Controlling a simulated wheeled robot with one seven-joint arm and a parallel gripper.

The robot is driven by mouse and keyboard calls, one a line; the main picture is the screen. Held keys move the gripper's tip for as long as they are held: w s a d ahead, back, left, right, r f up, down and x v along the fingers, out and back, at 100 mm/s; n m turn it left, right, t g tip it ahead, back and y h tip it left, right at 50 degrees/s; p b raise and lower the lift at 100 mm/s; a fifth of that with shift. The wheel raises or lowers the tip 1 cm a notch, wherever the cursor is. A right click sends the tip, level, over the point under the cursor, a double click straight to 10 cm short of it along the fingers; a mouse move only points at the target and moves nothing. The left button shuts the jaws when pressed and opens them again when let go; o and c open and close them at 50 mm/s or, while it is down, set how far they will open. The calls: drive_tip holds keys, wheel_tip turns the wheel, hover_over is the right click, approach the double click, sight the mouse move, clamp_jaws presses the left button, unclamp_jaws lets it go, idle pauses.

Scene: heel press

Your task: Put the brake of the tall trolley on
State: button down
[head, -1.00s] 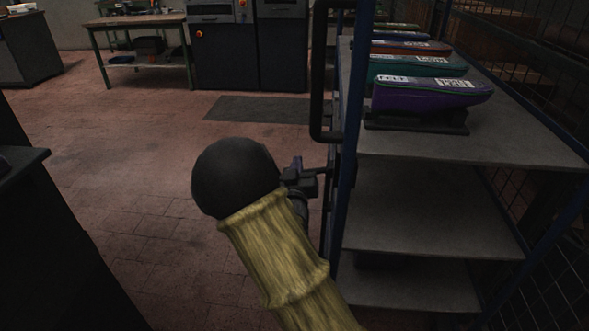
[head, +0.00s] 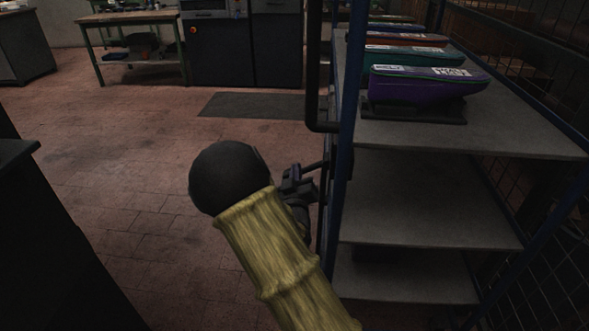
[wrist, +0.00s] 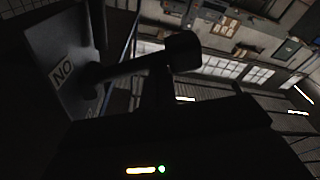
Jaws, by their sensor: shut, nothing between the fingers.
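The tall trolley (head: 348,130) stands at the right in the head view, with blue posts and grey shelves. A dark bar (head: 315,165) sticks out from its near left post beside my gripper (head: 297,184). My gripper is shut and empty, close to the lever. Whether it touches the lever is hard to tell in the dark picture. My wrist and forearm hide part of the trolley's lower left side.
Several coloured shoe-like items, the nearest purple (head: 428,86), sit on the top shelf. A black upright handle (head: 314,75) runs along the trolley's left side. A dark cabinet (head: 45,240) stands at left. Open tiled floor (head: 130,165) lies between. Wire mesh closes the right.

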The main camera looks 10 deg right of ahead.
drive_tip(key=shift+r, duration=0.2)
drive_tip(key=r+p, duration=0.1)
drive_tip(key=a+r+p, duration=0.1)
drive_tip(key=w+r+p, duration=0.1)
drive_tip(key=shift+a+r, duration=0.25)
drive_tip(key=shift+r, duration=0.15)
drive_tip(key=v, duration=1)
drive_tip(key=shift+f, duration=0.35)
drive_tip(key=shift+w, duration=0.15)
